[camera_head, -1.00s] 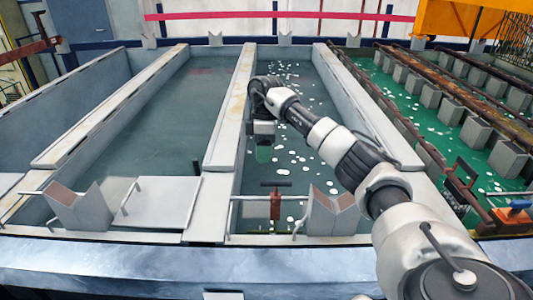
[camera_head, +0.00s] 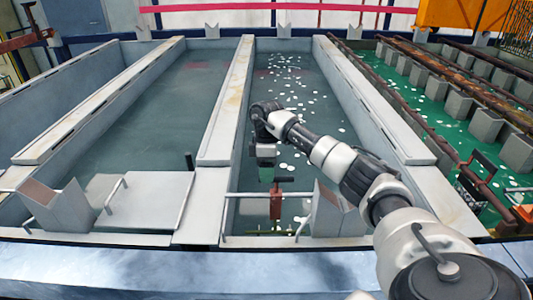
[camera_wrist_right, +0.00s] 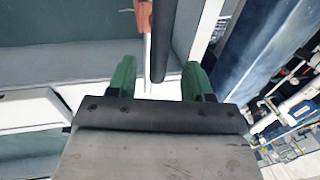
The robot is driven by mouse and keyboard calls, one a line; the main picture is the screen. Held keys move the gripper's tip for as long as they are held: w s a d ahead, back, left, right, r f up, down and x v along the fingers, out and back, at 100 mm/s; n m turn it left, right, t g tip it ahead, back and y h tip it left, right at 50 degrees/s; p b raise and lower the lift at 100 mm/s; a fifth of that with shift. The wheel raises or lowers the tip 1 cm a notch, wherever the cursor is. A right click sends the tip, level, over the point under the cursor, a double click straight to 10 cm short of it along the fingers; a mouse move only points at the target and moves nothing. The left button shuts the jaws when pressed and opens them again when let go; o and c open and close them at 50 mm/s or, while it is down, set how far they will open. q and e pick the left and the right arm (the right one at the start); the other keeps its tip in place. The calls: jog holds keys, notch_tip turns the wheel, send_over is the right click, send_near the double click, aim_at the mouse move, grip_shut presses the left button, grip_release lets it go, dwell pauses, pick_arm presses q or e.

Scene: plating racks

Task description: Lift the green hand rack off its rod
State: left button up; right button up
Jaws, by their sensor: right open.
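A hand rack (camera_head: 276,204) with a dark T-shaped handle and an orange-red stem hangs at the front of the middle tank, by a thin rod (camera_head: 245,195). I see no clear green on it; its lower part is hard to make out. My right gripper (camera_head: 266,174), with green fingers, points down just above and behind the handle. In the right wrist view the fingers (camera_wrist_right: 157,78) are spread apart. The dark handle bar (camera_wrist_right: 160,40) runs between them towards the top, with the orange stem (camera_wrist_right: 143,14) beside it. Contact cannot be told. My left gripper is not in view.
A grey V-shaped block (camera_head: 334,212) stands right of the rack. Tank walls (camera_head: 232,100) border it on both sides. Another dark-handled rack (camera_head: 470,185) hangs at the green tank on the right. The left tank's water (camera_head: 170,100) is open.

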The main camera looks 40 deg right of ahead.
jog(key=x, duration=0.3)
jog(key=shift+f+p, duration=0.35)
jog(key=shift+s+a+f, duration=0.1)
jog(key=shift+a+f, duration=0.05)
jog(key=shift+f, duration=0.25)
grip_shut()
jog(key=c, duration=0.6)
grip_release()
grip_shut()
jog(key=shift+s+a+p+v, duration=0.15)
jog(key=shift+p+v, duration=0.85)
jog(key=shift+p, duration=0.05)
jog(key=shift+s+a+p+v, duration=0.1)
jog(key=shift+s+p+v, duration=0.1)
jog(key=shift+p+v, duration=0.8)
jog(key=shift+w+d, duration=0.1)
